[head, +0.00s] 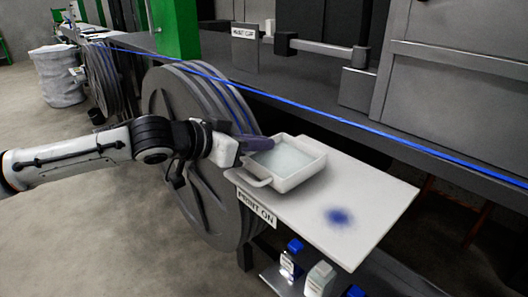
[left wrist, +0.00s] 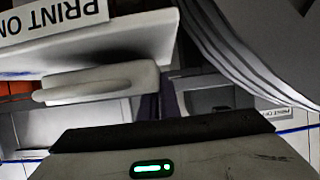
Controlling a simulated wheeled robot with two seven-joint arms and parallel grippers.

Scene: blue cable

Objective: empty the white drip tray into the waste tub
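The white drip tray (head: 302,178) sits upright on a pale board in the head view, with greyish, wet-looking contents inside. Its loop handle is on the near left side and shows in the left wrist view as a white bar (left wrist: 100,84). My left gripper (head: 262,143) has its dark purple fingers at the tray's left rim, above and behind the handle. Whether they touch the rim is unclear, and the finger gap is hidden. My right gripper is out of view. I cannot tell whether the white-lined bin (head: 58,78) at the far left is the waste tub.
The pale board (head: 375,205) has a blue stain and a "PRINT ON" label. Bottles with blue caps (head: 291,258) stand below it. A big grey reel (head: 185,105) is behind my left arm. A blue cable (head: 400,140) runs taut along the machine. Floor at left is clear.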

